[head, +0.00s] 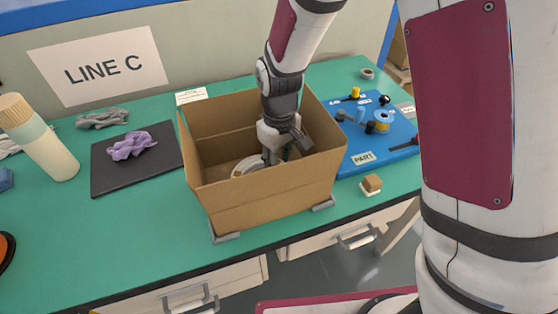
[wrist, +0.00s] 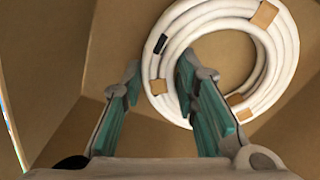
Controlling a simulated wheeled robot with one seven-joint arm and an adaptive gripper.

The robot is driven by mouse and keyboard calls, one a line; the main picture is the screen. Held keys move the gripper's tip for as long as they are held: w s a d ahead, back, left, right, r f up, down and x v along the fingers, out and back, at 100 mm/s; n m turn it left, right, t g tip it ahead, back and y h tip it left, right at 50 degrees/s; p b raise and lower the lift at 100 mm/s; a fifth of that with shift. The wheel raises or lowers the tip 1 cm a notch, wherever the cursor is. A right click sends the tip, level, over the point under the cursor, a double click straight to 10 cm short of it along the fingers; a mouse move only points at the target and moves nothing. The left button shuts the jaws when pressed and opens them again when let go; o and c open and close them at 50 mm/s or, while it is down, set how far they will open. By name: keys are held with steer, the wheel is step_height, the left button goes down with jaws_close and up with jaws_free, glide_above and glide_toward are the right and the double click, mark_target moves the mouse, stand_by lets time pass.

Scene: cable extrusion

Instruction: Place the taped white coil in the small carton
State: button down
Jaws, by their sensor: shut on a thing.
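The white coil (wrist: 286,48), bound with tan tape patches and one black band, is inside the open cardboard carton (head: 265,200). In the head view only part of the coil (head: 244,167) shows, low in the carton beside my gripper (head: 276,156). My gripper reaches down into the carton. In the wrist view my gripper (wrist: 159,76) has one finger outside the ring and the other over its hole, with the near-left side of the coil between them. I cannot tell if the coil touches the carton's floor.
The carton stands on a green bench between small corner stops (head: 225,237). To the left are a black mat (head: 115,178) with a purple cloth (head: 132,146) and a bottle (head: 42,145). To the right are a blue parts board (head: 368,155) and a small block (head: 372,184).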

steer(key=shift+f, duration=0.2)
steer(key=c, duration=1.2)
jaws_free()
steer(key=shift+c, duration=0.2)
steer(key=shift+r, duration=0.1)
step_height(320, 180, up, 12)
steer(key=p, duration=0.1)
steer(key=shift+r+p, duration=0.15)
steer(key=shift+p, duration=0.25)
